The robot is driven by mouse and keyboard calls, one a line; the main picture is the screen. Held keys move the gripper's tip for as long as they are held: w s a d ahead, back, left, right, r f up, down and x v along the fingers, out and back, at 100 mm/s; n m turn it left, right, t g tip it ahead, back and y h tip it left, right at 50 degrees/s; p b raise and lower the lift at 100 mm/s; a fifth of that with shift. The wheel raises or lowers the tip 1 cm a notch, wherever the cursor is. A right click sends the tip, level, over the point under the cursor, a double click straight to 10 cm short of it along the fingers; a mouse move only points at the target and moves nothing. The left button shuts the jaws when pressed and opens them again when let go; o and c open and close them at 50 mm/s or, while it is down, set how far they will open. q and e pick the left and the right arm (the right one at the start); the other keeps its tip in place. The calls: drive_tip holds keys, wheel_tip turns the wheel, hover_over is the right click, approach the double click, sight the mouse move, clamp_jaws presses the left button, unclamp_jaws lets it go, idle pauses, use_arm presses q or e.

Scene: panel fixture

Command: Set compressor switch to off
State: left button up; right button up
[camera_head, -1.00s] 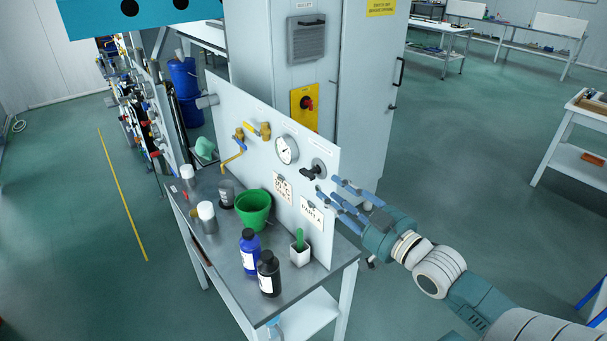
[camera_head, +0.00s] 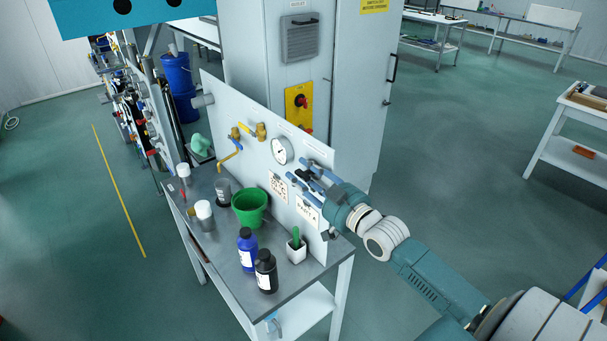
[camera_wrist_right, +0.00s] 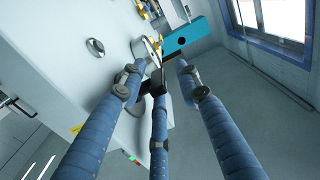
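The black rotary switch (camera_wrist_right: 153,82) is on the white upright panel (camera_head: 238,122), right of the round gauge (camera_head: 282,151). In the head view my right gripper's fingers largely cover it. My right gripper (camera_head: 304,175) has come to the panel face from the right. In the right wrist view its blue fingers (camera_wrist_right: 157,72) are spread, two on the outside and one in the middle, with the switch between their tips. I cannot tell whether any finger touches the switch. The switch's marking is not readable. My left gripper is not in view.
Yellow valves (camera_head: 260,131) sit left of the gauge, and paper labels (camera_head: 307,211) hang below. On the bench (camera_head: 222,252) stand a green bucket (camera_head: 250,207), blue (camera_head: 247,250) and black (camera_head: 266,271) bottles and a white pot (camera_head: 296,251). A grey cabinet (camera_head: 352,95) stands behind.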

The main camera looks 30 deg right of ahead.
clamp_jaws()
drive_tip(key=shift+r+g+p, duration=0.3)
drive_tip(key=shift+r+p, duration=0.1)
drive_tip(key=shift+p, duration=0.3)
drive_tip(key=shift+w+r+g+p, duration=0.1)
drive_tip(key=shift+r+g+p, duration=0.1)
drive_tip(key=shift+g+p, duration=1.2)
drive_tip(key=g, duration=0.3)
drive_tip(key=shift+w+d+g, duration=0.15)
drive_tip(key=shift+w+g, duration=0.05)
drive_tip(key=shift+g, duration=0.1)
drive_tip(key=g, duration=0.3)
drive_tip(key=shift+w+g+h, duration=0.1)
drive_tip(key=shift+g+h, duration=0.2)
drive_tip(key=g, duration=0.4)
drive_tip(key=shift+a+f, duration=0.2)
drive_tip(key=shift+f, duration=0.05)
drive_tip(key=shift+f+g+h, duration=0.1)
drive_tip(key=shift+g+h, duration=0.2)
drive_tip(key=shift+g, duration=1.2)
